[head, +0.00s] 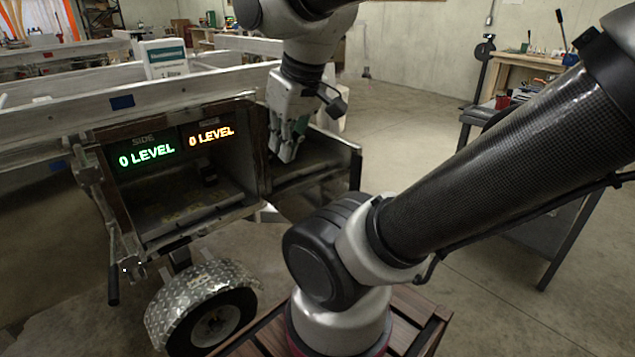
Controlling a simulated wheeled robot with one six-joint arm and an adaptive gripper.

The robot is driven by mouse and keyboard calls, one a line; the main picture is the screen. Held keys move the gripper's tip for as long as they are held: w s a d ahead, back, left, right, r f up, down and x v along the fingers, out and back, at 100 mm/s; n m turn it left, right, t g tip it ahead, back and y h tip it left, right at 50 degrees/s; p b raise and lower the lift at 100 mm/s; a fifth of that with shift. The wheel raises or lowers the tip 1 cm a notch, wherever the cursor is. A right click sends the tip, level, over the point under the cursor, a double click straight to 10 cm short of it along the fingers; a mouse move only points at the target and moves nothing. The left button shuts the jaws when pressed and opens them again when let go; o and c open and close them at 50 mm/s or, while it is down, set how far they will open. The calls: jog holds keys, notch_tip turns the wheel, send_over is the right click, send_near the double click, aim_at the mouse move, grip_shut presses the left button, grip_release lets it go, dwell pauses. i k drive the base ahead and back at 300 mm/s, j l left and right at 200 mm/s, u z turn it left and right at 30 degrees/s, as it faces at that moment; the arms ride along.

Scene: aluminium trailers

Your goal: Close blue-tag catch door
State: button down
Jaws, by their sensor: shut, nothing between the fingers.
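The trailer's box (190,235) stands open at the front, under a rail with a blue tag (122,102). Its door (318,172) appears to be the dark, rimmed panel swung out to the right of the opening. A metal catch with a dark lever (113,285) hangs at the left edge of the opening. My gripper (286,152) is shut and empty, pointing down in front of the door's inner side near the opening's right edge. I cannot tell whether it touches the door. My wrist hides part of the door's top edge.
Lit displays reading "0 LEVEL" (147,155) sit inside the box. A wheel with a diamond-plate fender (200,290) is below it. A dark workbench (530,190) stands at the right behind my arm. Open concrete floor (410,120) lies behind the door.

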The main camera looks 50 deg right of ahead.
aim_at(327, 165)
jog(key=k+l+u, duration=0.1)
jog(key=l, duration=0.3)
jog(key=k+l+u, duration=0.1)
jog(key=l, duration=0.3)
jog(key=k+l+u, duration=0.1)
jog(key=l, duration=0.3)
jog(key=k+l+u, duration=0.1)
jog(key=k+l, duration=0.15)
jog(key=l+u, duration=0.15)
jog(key=l, duration=0.7)
jog(key=l+u, duration=0.15)
jog(key=l, duration=0.65)
jog(key=k+l+u, duration=0.15)
jog(key=l, duration=0.7)
jog(key=k+j, duration=0.15)
jog(key=j, duration=0.2)
jog(key=k+j+u, duration=0.1)
jog(key=j, duration=0.25)
jog(key=k+j, duration=0.1)
jog(key=j, duration=0.25)
